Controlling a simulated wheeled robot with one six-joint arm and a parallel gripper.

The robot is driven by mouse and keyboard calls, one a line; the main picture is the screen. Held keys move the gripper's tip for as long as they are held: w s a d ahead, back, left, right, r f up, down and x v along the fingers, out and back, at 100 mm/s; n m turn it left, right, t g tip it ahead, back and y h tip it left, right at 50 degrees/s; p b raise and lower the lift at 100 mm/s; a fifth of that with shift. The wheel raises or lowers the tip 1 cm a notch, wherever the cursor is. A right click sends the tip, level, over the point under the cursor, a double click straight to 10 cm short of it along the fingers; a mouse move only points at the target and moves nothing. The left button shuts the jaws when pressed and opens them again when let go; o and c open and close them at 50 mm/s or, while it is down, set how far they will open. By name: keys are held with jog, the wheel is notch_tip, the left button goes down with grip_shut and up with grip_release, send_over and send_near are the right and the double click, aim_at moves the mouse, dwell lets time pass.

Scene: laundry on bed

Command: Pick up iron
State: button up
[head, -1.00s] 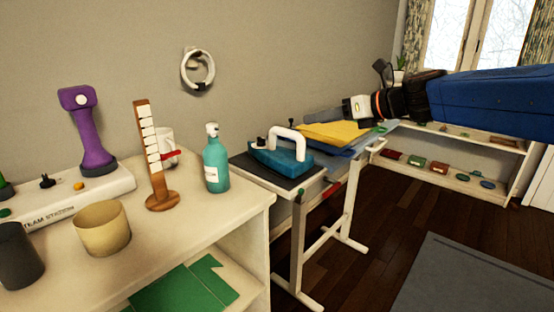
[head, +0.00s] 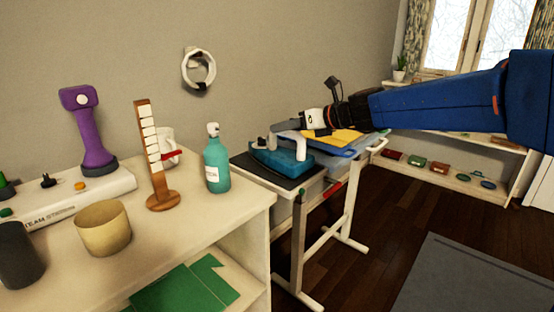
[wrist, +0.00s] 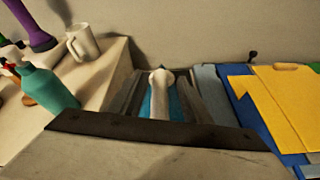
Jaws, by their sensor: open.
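The iron (head: 283,158) has a blue-teal body and a white arched handle. It rests on a dark pad on the end of the ironing board. In the wrist view its white handle (wrist: 160,92) and a strip of blue body show beyond the dark edge of my gripper. My gripper (head: 287,127) is open and empty, right at the iron's handle in the head view and covering part of it. The grey fingers (wrist: 160,95) show to either side of the handle in the wrist view. I cannot tell whether they touch it.
A teal bottle (head: 216,165) stands on the cream shelf unit (head: 240,207) left of the iron, near a wooden stand (head: 155,165) and a white mug (head: 167,147). Folded yellow cloth (head: 335,137) lies on blue cloth right of the iron. The wall is close behind.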

aim_at(277, 134)
jog(key=x, duration=0.4)
jog(key=shift+w+a+f, duration=0.1)
jog(key=shift+w+f, duration=0.05)
jog(key=shift+f, duration=0.25)
grip_shut()
jog(key=shift+r, duration=0.1)
dwell(0.9)
